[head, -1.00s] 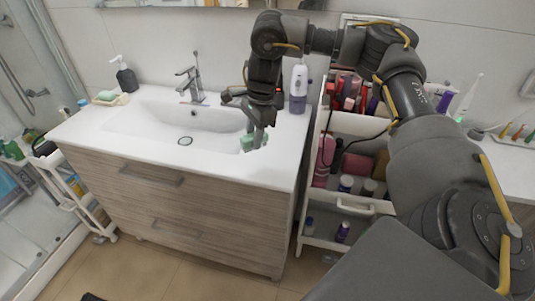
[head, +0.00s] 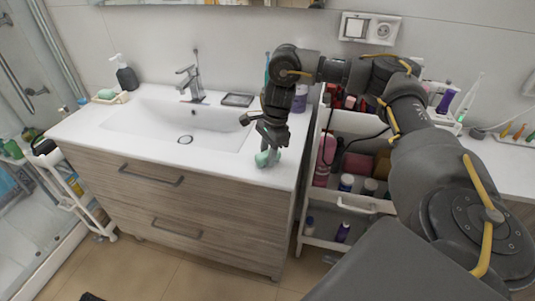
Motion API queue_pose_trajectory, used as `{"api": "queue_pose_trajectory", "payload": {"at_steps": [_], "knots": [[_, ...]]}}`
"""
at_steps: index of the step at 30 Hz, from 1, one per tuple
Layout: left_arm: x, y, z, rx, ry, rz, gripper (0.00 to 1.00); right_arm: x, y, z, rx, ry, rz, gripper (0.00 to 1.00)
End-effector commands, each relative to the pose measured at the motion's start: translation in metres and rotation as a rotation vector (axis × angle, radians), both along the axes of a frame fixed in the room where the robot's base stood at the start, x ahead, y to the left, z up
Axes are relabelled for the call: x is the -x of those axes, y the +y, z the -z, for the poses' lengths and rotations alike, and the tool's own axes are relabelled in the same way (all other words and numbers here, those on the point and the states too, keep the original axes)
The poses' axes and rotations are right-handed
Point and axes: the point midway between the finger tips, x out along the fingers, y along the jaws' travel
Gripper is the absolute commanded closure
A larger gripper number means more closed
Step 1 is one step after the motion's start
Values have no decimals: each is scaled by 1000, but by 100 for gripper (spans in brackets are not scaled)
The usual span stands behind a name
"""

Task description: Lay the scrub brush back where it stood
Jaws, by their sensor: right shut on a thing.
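The scrub brush (head: 267,159) is mint green and shows below my right gripper (head: 269,146) in the head view. My right gripper is shut on it, pointing down over the white counter (head: 220,160) right of the basin. The fingers hide part of the brush. I cannot tell whether the brush touches the counter. My left gripper is not in view.
The sink basin (head: 170,125) is left of the gripper. A small dark tray (head: 238,100) lies behind it, and a purple bottle (head: 299,100) stands at the back. A loaded white cart (head: 355,122) stands to the right. The front counter strip is clear.

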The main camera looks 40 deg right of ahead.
Motion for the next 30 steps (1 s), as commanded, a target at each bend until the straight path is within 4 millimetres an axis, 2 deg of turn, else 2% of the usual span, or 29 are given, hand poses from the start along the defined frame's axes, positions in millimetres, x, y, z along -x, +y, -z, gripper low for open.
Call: {"api": "queue_pose_trajectory", "payload": {"at_steps": [7, 8, 12, 20, 23, 26, 30], "knots": [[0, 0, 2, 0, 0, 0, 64, 0, 0, 4, 0, 0, 0, 88], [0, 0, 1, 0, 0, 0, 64, 0, 0, 3, 0, 0, 0, 66], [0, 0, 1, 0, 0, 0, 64, 0, 0, 3, 0, 0, 0, 48], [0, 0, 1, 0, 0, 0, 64, 0, 0, 2, 0, 0, 0, 48], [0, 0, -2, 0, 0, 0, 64, 0, 0, -4, 0, -1, -1, 48], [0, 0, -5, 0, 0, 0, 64, -1, -3, -17, 2, -5, 0, 48], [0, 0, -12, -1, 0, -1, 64, 0, -8, -45, 1, -6, 0, 48]]}}
